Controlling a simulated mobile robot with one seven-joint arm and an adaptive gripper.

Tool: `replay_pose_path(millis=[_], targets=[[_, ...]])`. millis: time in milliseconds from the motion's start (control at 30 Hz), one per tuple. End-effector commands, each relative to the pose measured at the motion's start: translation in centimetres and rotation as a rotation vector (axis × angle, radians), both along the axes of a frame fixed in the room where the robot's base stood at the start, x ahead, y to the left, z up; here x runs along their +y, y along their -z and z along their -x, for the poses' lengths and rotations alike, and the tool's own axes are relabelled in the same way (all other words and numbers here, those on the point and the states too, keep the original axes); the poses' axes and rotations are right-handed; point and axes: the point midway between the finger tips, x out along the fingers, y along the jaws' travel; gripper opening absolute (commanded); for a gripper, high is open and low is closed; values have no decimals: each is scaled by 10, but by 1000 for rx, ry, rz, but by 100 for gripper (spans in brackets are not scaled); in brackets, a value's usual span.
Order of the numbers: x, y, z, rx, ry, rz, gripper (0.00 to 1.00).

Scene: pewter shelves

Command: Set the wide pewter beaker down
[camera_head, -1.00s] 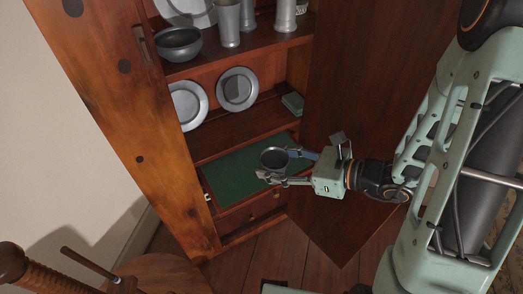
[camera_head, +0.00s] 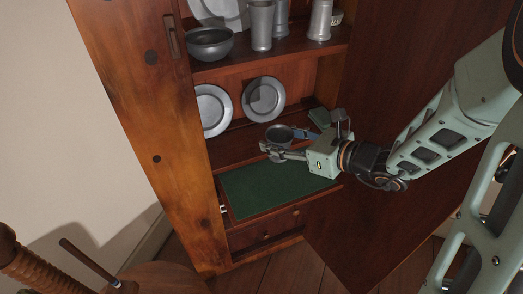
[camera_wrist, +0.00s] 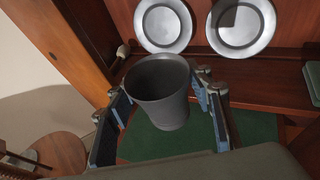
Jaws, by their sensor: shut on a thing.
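The wide pewter beaker (camera_head: 279,134) is upright between the fingers of my gripper (camera_head: 283,149), which is shut on it. In the wrist view the dark grey beaker (camera_wrist: 160,92) shows its open mouth, with a finger of my gripper (camera_wrist: 165,112) on each side. In the head view it is at the front of the lower shelf (camera_head: 228,148), above and behind the green mat (camera_head: 262,193). In the wrist view the mat (camera_wrist: 150,143) shows below and around it. I cannot tell how high it is above the surfaces.
Two pewter plates (camera_head: 213,110) (camera_head: 263,99) lean at the back of the lower shelf. A green box (camera_head: 320,118) stands at its right. A bowl (camera_head: 210,43) and tall vessels (camera_head: 262,25) stand on the shelf above. The open door (camera_head: 395,120) is at right.

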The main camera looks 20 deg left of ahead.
Motion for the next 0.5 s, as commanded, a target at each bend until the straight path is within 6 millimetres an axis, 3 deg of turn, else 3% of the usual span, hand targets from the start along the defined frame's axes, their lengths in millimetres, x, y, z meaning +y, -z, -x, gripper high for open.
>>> replay_pose_path(millis=[100, 300, 500], targets=[[17, -8, -8, -7, 26, -1, 17], [31, -20, -15, -3, 53, -1, 17], [48, -6, -41, 2, 56, -1, 17]])
